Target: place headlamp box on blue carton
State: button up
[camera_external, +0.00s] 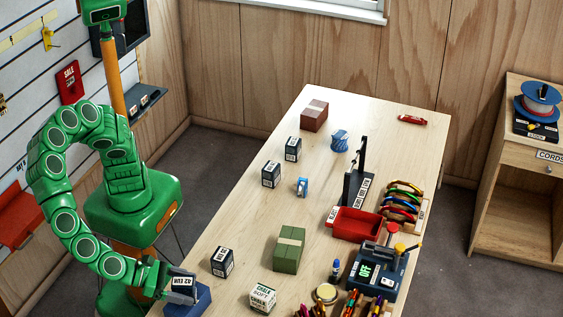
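A blue carton (201,302) stands at the table's near left corner. A small dark box with a white label (183,281), apparently a headlamp box, is at my gripper (180,291), right over the carton's top. It looks to be on or just above the carton; I cannot tell if they touch. My gripper's fingers are around or against this box, but their gap is hidden. Similar dark boxes with white labels stand on the table: one nearby (222,263), one farther back (271,174) and another beyond it (293,149).
A white chalk box (262,298) and a green carton (289,250) stand right of my gripper. A brown carton (314,115) is at the far end. A red tray (356,224) and a dark device (381,271) line the right side. The left-middle tabletop is fairly clear.

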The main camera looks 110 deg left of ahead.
jog(key=shift+r, duration=0.1)
jog(key=shift+s+r, duration=0.1)
jog(key=v, duration=1.2)
jog(key=w+a+r+n+g+y, duration=0.1)
jog(key=a+n+g, duration=0.55)
jog(key=a, duration=0.95)
jog(key=w+a+r+n+g+y, duration=0.1)
jog(key=a+r+n+g+y, duration=0.15)
jog(key=a+n, duration=1.05)
jog(key=s+a+f+n+g+h, duration=0.1)
jog(key=s+a+n+g+h, duration=0.1)
jog(key=s+a, duration=0.35)
jog(key=s+a+f+n+g+h, duration=0.1)
jog(key=s+a+n+g+h, duration=0.15)
jog(key=a, duration=0.55)
jog(key=s+n+h, duration=0.4)
jog(key=s+n, duration=0.3)
jog(key=s, duration=0.5)
jog(key=shift+s+f+g, duration=0.2)
jog(key=shift+s+g, duration=0.1)
jog(key=shift+g, duration=0.05)
